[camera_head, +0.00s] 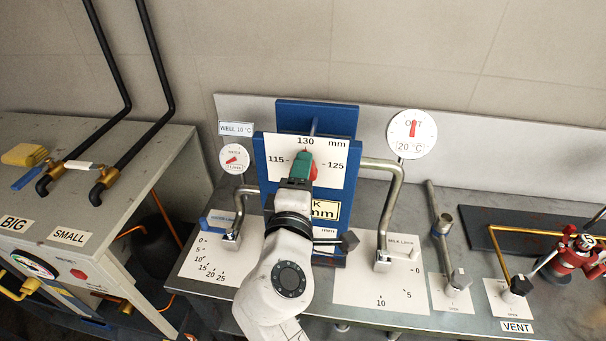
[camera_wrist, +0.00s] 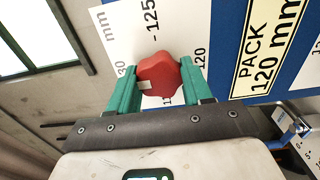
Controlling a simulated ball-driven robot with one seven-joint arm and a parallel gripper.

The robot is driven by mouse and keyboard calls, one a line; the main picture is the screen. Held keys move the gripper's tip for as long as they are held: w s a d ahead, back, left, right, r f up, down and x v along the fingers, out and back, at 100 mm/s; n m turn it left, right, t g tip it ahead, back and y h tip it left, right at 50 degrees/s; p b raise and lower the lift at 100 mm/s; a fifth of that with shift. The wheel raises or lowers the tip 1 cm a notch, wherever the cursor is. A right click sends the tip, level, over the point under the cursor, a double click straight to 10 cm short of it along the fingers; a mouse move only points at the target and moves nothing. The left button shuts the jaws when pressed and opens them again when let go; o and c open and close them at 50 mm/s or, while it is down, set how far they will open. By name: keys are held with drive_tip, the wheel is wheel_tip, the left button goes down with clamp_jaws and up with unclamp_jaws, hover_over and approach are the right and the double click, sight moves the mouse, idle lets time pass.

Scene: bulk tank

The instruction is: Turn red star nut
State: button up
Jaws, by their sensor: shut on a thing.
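The red star nut (camera_wrist: 157,76) sits on the white scale plate (camera_wrist: 128,36) of the blue press frame. It has a lobed rim and a small white mark near its lower edge in the wrist view. My gripper (camera_wrist: 152,84) has its two green fingers on either side of the nut, shut on it. In the head view the nut (camera_head: 313,171) shows only in part, at the right of my gripper (camera_head: 303,168); my arm and fingers hide the rest. The scale around it reads 115, 125 and 130 mm.
The blue frame (camera_head: 264,165) stands on a grey bench, with bent metal pipes (camera_head: 391,205) close on both sides. A round dial (camera_head: 412,134) stands at the upper right. A red valve (camera_head: 575,255) is at the far right. A side cabinet (camera_head: 60,140) stands at the left.

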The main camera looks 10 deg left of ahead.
drive_tip(key=shift+f, duration=0.1)
drive_tip(key=o, duration=1)
drive_tip(key=shift+o, duration=0.2)
drive_tip(key=s+b, duration=0.2)
drive_tip(key=s, duration=0.8)
drive_tip(key=shift+s+a+b, duration=0.2)
drive_tip(key=shift+s+b, duration=0.1)
drive_tip(key=shift+s, duration=0.1)
drive_tip(key=s+d+f+m+g+h, duration=0.2)
drive_tip(key=d+f+m+g, duration=0.3)
drive_tip(key=d+f, duration=0.6)
drive_tip(key=s+d+f+m+g+h, duration=0.15)
drive_tip(key=d+f+m+g, duration=0.3)
drive_tip(key=d+f, duration=0.6)
drive_tip(key=s+d+f+m+g+y, duration=0.2)
drive_tip(key=s+d+f+m+g, duration=0.1)
drive_tip(key=s, duration=0.7)
drive_tip(key=s+d+f+m+g+y, duration=0.2)
drive_tip(key=s+d+f+m+g, duration=0.2)
drive_tip(key=s, duration=0.6)
drive_tip(key=d+f+m+b, duration=0.1)
drive_tip(key=d+f+m, duration=0.1)
drive_tip(key=d+f, duration=0.1)
drive_tip(key=shift+s+d, duration=0.3)
drive_tip(key=shift+d, duration=0.55)
